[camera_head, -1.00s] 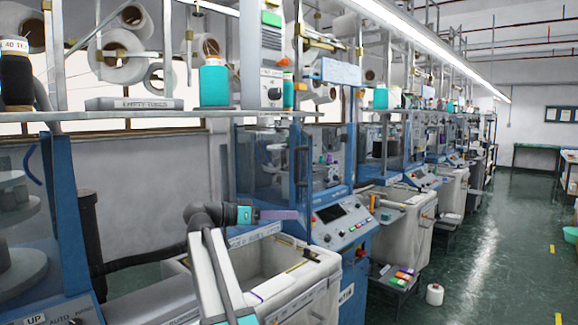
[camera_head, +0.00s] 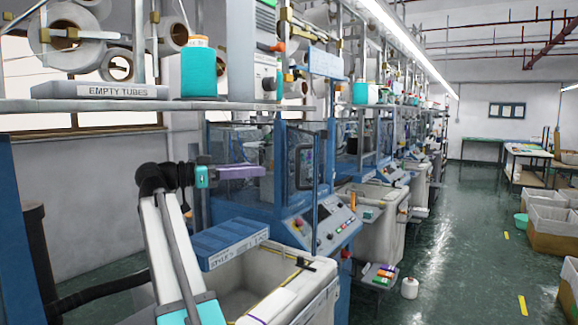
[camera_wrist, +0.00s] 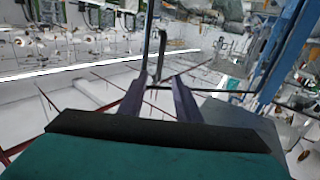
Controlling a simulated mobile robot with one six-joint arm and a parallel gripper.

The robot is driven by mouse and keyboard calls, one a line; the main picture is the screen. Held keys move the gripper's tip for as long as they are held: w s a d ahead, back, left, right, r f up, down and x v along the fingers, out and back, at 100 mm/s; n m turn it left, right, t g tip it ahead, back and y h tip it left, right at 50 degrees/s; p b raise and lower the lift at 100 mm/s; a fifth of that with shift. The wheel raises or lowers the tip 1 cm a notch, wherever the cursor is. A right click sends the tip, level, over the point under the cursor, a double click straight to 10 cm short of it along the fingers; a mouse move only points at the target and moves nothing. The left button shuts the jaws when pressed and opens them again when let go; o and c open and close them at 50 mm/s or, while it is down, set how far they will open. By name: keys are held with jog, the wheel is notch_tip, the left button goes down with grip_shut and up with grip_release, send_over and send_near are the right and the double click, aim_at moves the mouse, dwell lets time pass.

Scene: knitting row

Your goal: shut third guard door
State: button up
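The nearest full machine in the head view has a blue-framed guard with clear panels. Its guard door (camera_head: 306,186) carries a black upright handle (camera_head: 300,166); I cannot tell how far it stands open, nor its number in the row. My gripper (camera_head: 262,171), with purple fingers, points right towards this door, left of the handle in the picture. In the wrist view my gripper (camera_wrist: 158,92) has its two fingers apart with nothing clasped. A dark handle-like bar (camera_wrist: 161,50) shows beyond and between the fingertips; contact cannot be seen.
A blue lettered box (camera_head: 222,245) and a pale open bin (camera_head: 315,292) lie below my arm. A control panel (camera_head: 322,222) juts out under the guard. A shelf (camera_head: 130,104) with tubes and cones hangs above. The green aisle floor (camera_head: 455,250) at right is mostly clear.

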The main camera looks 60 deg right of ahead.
aim_at(298, 183)
jog(key=shift+w+r, duration=0.1)
jog(key=shift+r, duration=0.1)
jog(key=shift+d, duration=0.15)
jog(key=p+x, duration=0.3)
jog(key=x, duration=1)
jog(key=shift+s+d, duration=0.2)
jog(key=shift+s, duration=0.2)
jog(key=shift+c, duration=0.4)
